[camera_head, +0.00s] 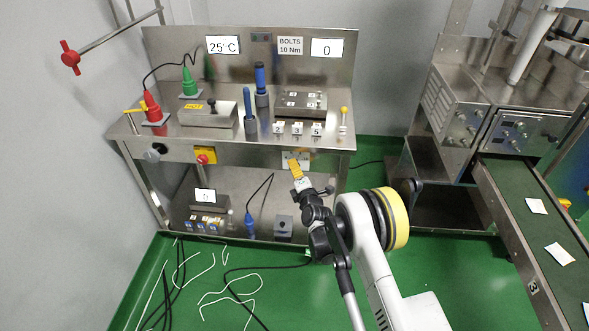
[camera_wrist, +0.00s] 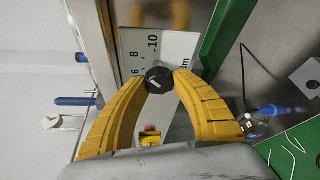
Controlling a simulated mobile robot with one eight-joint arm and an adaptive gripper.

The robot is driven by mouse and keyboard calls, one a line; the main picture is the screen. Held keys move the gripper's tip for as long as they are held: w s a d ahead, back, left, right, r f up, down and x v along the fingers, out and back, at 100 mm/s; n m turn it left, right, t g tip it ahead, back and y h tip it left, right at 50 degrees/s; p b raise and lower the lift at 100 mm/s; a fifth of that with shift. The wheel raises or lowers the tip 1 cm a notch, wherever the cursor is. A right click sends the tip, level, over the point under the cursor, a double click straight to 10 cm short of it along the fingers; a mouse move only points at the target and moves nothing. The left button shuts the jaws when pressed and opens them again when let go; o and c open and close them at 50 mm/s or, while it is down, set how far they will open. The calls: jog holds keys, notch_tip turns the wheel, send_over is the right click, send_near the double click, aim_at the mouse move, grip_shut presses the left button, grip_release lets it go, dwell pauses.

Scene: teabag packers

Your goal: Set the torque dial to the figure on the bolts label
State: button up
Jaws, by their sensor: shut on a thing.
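The bolts label (camera_head: 290,46) on the bench's back panel reads "BOLTS 10 Nm". The torque dial (camera_wrist: 158,80) is a black knob with a white pointer mark on a white scale plate (camera_wrist: 180,46). In the wrist view the figures 6, 8 and 10 show near the knob; other figures are hidden by my fingers. I cannot tell which figure the pointer marks. My gripper (camera_head: 296,174) has its yellow fingers shut on the knob, one tip on each side. In the head view the plate (camera_head: 297,157) is on the bench's front, and the knob is hidden.
A red stop button (camera_head: 203,159) on a yellow box sits left along the bench front. Displays read "25°C" (camera_head: 223,45) and "0" (camera_head: 327,49). A blue plug (camera_head: 250,222) and a grey box (camera_head: 284,227) stand on the lower shelf. Loose cables lie on the green floor.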

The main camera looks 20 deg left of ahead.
dwell(0.4)
jog(key=o, duration=1.2)
jog(key=v, duration=0.7)
jog(key=shift+s, duration=0.2)
jog(key=shift+d, duration=0.15)
